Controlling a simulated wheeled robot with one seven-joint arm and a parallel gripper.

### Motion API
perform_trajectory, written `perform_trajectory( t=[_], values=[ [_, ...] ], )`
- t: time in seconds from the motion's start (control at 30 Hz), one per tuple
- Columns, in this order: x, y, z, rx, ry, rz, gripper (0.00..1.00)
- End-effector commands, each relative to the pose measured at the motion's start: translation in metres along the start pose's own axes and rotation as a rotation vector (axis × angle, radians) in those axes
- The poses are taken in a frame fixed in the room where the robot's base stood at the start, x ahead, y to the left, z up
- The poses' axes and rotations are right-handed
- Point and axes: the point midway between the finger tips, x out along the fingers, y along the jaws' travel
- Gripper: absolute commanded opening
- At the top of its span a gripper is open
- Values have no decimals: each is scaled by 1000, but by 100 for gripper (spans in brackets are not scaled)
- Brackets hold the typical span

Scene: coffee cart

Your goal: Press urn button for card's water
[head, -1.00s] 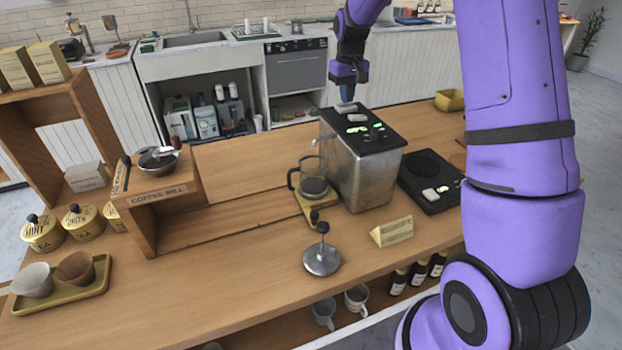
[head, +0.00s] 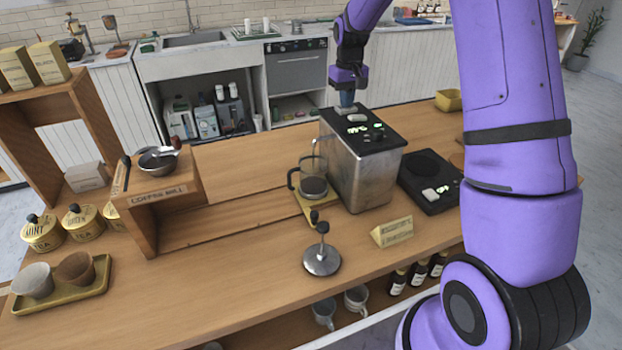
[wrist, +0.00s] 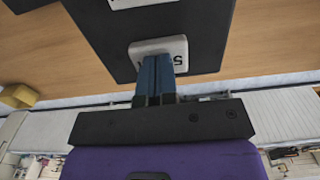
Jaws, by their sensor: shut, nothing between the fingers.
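The urn (head: 362,165) is a steel box with a black top on the counter. Its top carries pale buttons, including one at the back (head: 346,108) and one in front of it (head: 357,118), and green lit displays (head: 364,128). My gripper (head: 347,98) is shut and empty, pointing down at the back button. In the wrist view my blue fingers (wrist: 158,75) are together over a pale button (wrist: 158,48) with a partly hidden "S" marking; whether the button is pushed in I cannot tell. A small folded card (head: 392,231) stands on the counter before the urn; its print is too small to read.
A glass carafe (head: 312,178) stands left of the urn. A black scale (head: 431,182) lies to its right. A metal tamper-like tool (head: 322,259) stands in front. The coffee mill stand (head: 160,200) is at left.

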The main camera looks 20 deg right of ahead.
Motion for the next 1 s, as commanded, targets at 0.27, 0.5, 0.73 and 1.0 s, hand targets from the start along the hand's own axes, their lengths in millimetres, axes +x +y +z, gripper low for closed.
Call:
perform_trajectory(
  t=[0.27,0.5,0.73,1.0],
  values=[
    [-13,0,0,0,1,0,0],
    [-25,0,0,0,0,0,0],
    [-26,0,0,0,0,0,0],
    [-26,0,0,0,0,0,0]
  ],
)
